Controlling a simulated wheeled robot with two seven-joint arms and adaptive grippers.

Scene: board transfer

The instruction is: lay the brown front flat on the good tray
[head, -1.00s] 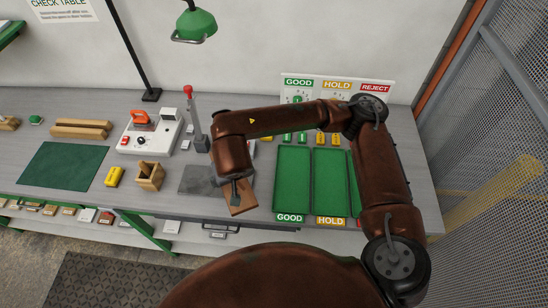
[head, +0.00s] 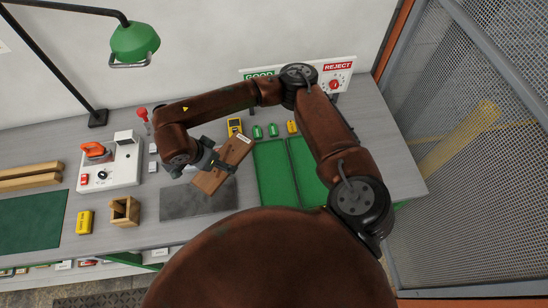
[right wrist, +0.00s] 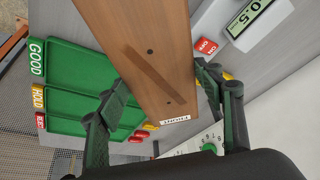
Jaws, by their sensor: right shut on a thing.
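The brown front (head: 224,167) is a flat wooden board with a small white label near one end. My right gripper (head: 222,163) is shut on it and holds it tilted above the dark grey mat, left of the green trays. My left gripper is not in view.
A second green tray (head: 306,168) adjoins the good tray, partly behind my right arm. The dark grey mat (head: 190,201), wooden box (head: 125,211) and white device (head: 112,168) are to the left.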

